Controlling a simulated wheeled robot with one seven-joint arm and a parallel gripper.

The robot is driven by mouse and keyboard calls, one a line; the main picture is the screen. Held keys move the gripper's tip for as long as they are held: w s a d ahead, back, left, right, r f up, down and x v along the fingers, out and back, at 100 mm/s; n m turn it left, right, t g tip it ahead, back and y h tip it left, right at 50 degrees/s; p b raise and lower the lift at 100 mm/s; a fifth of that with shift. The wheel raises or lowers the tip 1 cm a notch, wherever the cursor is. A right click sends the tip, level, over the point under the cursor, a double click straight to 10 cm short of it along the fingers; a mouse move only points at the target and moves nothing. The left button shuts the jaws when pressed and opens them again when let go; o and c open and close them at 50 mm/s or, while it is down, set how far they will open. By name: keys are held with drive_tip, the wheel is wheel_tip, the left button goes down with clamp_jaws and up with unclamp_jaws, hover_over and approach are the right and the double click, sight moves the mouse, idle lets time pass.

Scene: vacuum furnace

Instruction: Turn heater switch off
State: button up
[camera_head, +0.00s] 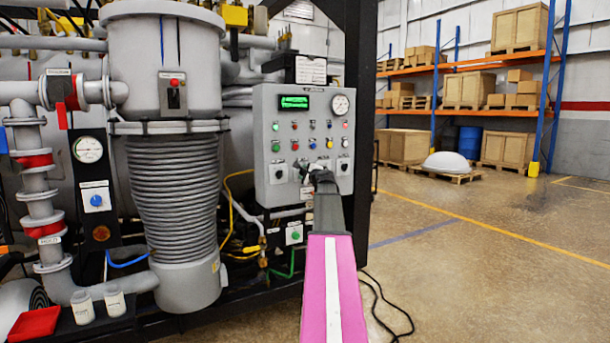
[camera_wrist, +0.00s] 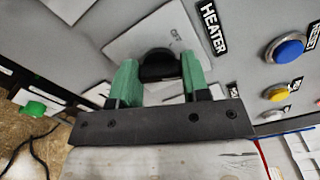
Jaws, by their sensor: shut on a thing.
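The heater switch (camera_wrist: 158,65) is a black rotary knob on a light plate beside the black HEATER label (camera_wrist: 210,27) in the wrist view. My gripper (camera_wrist: 158,78) has green fingers, one on each side of the knob, and is shut on it. The knob's pointer direction is hidden by the fingers. In the head view my gripper (camera_head: 310,168) reaches the lower part of the grey control panel (camera_head: 262,150), where the arm end covers the knob.
A blue button (camera_wrist: 290,47) and a yellow button (camera_wrist: 275,93) lie right of the knob in the wrist view. The panel carries a green display (camera_head: 294,102) and a round gauge (camera_head: 341,104). A ribbed grey column (camera_head: 172,185) stands left.

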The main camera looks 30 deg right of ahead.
drive_tip(key=n, duration=1)
drive_tip(key=shift+f+n, duration=0.1)
drive_tip(key=shift+n, duration=0.2)
idle(0.4)
drive_tip(key=o, duration=0.9)
drive_tip(key=shift+s, duration=0.1)
drive_tip(key=s, duration=1)
drive_tip(key=shift+s, duration=0.35)
